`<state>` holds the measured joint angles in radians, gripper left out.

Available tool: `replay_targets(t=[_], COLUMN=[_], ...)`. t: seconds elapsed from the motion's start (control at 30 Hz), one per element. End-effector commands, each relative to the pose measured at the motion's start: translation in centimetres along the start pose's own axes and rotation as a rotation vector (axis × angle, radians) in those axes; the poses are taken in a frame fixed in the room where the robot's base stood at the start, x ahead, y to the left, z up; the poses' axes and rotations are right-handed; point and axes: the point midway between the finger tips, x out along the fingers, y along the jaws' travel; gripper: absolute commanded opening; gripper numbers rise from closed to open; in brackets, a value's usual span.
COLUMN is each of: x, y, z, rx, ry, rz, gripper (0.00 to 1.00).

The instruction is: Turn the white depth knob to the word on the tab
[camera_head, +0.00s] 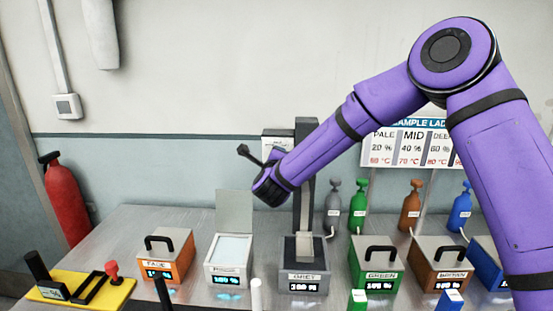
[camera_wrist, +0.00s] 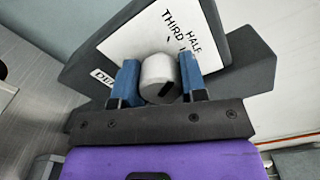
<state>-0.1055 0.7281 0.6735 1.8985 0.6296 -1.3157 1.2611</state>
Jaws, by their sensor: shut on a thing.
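The white depth knob (camera_wrist: 158,84) sits between the two blue fingers of my gripper (camera_wrist: 158,80) in the wrist view, and they are shut on it. A dark mark shows on the knob's near side. Behind it is a white dial plate (camera_wrist: 150,45) with the words THIRD and HALF, and a partly hidden label starting "DE". Other dial words are hidden. In the head view my purple arm reaches to this plate (camera_head: 277,137) beside the tall grey post, and my wrist hides the knob. I cannot make out which tab carries the word.
The grey post (camera_head: 305,180) rises behind the open grey module (camera_head: 304,274). Lidded orange (camera_head: 168,266), green (camera_head: 376,268) and brown (camera_head: 441,270) modules and an open white one (camera_head: 229,263) line the bench. Several coloured bottles stand behind. A yellow board (camera_head: 80,288) lies at left.

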Motion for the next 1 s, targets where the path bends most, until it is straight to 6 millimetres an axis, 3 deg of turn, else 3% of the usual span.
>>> replay_targets(t=[0.33, 0.87, 0.9, 1.0], x=[0.0, 0.01, 0.01, 0.0], y=[0.04, 0.09, 0.09, 0.08], z=[-0.07, -0.11, -0.1, -0.09], rx=[-0.134, -0.157, -0.156, -0.156], ry=[0.002, 0.002, 0.002, 0.001], rz=[0.0, 0.001, 0.001, 0.001], gripper=[0.15, 0.15, 0.46, 0.65])
